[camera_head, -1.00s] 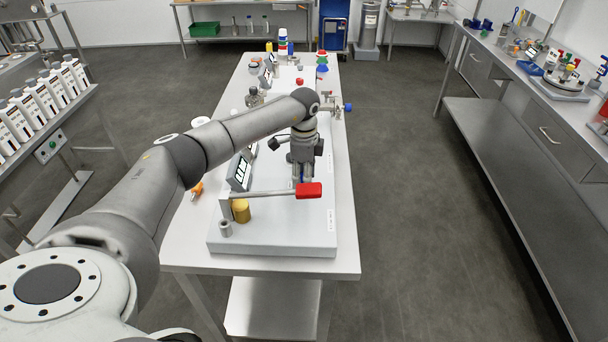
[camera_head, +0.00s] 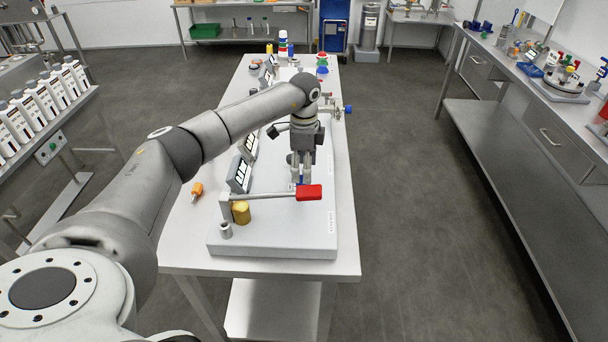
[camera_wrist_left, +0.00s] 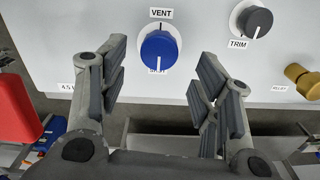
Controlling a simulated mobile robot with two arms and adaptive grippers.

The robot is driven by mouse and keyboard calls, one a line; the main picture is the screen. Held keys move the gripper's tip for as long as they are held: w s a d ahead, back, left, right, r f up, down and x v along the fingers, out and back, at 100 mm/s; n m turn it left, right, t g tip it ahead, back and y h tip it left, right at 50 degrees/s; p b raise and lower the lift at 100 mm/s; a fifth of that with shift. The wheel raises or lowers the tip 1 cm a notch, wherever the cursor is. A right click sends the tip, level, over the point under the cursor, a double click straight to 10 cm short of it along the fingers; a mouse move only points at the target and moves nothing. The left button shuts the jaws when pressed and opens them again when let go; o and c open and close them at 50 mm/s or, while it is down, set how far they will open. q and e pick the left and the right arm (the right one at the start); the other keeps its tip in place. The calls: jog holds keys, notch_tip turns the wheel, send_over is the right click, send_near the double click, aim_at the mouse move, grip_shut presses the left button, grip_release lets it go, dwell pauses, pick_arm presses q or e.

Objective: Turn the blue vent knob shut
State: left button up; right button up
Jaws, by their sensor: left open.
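The blue vent knob (camera_wrist_left: 159,50) sits on a pale panel under a VENT label, with a partly covered label at its lower edge. A white mark on the knob points down in the left wrist view. My left gripper (camera_wrist_left: 161,88) is open. Its two fingers stand to either side of and below the knob in that view, with clear gaps and no contact seen. In the head view, my left gripper (camera_head: 301,178) points down over the white bench unit, and a small blue patch shows at its fingertips. My right gripper is not in view.
A red-ended lever (camera_head: 309,193) lies just in front of the gripper. A grey trim knob (camera_wrist_left: 254,20) and a brass fitting (camera_wrist_left: 302,76) are to the right in the wrist view. Small displays (camera_head: 238,174) and a yellow cap (camera_head: 241,212) stand left of the gripper.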

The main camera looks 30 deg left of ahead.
pick_arm(q)
notch_tip(320, 180, up, 8)
dwell(0.8)
